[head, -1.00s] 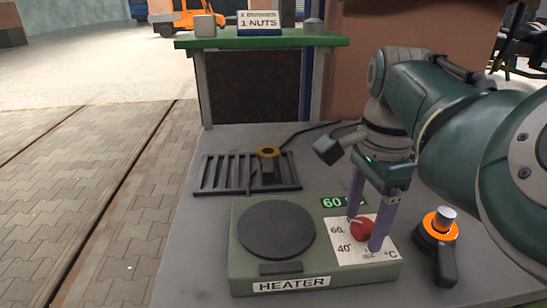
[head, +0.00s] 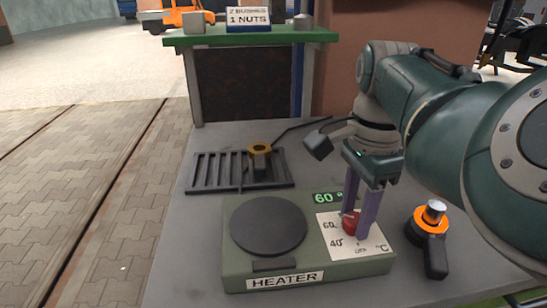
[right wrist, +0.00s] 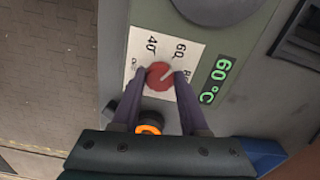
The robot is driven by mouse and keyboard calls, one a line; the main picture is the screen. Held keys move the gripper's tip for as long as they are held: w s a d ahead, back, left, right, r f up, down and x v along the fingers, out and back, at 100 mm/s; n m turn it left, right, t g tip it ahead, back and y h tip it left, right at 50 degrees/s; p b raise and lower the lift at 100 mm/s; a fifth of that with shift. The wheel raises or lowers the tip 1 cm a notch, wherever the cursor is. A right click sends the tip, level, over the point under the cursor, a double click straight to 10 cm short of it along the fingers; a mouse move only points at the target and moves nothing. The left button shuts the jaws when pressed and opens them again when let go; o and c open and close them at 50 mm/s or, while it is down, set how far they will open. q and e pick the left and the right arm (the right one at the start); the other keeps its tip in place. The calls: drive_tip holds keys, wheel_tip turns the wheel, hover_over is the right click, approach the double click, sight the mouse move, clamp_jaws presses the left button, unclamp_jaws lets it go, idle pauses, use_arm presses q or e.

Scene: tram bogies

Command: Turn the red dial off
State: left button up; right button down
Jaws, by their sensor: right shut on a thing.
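The red dial (head: 351,222) sits on the white scale plate at the right of the green heater (head: 235,268). The scale has 60 and 40 marks. The green display (head: 327,198) reads 60 °C. My right gripper (head: 355,225) reaches down from above with its purple fingers shut on the dial, one on each side. In the right wrist view the dial (right wrist: 160,76) shows between the fingertips, its pale pointer line slanting towards the 60 side. Part of the dial is hidden by a finger in the head view. My left gripper is not in view.
A black round hotplate (head: 268,226) covers the heater's left half. A black tool with an orange ring (head: 431,222) stands right of the heater. Behind lies a black grate (head: 215,172) with a brass-coloured ring (head: 259,149). A green shelf (head: 250,38) stands at the back.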

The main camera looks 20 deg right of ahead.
drive_tip(key=shift+r+n+p, duration=0.2)
drive_tip(key=shift+n+p, duration=1.1)
drive_tip(key=shift+n, duration=0.1)
drive_tip(key=n+p, duration=0.1)
drive_tip(key=n, duration=0.1)
drive_tip(key=shift+n+p, duration=0.3)
drive_tip(key=n+p, duration=0.1)
drive_tip(key=n, duration=0.2)
drive_tip(key=shift+n, duration=0.3)
drive_tip(key=n+p, duration=0.1)
drive_tip(key=n, duration=0.2)
drive_tip(key=shift+f+n, duration=0.1)
drive_tip(key=shift+n, duration=0.3)
drive_tip(key=n+p, duration=0.1)
drive_tip(key=n, duration=1)
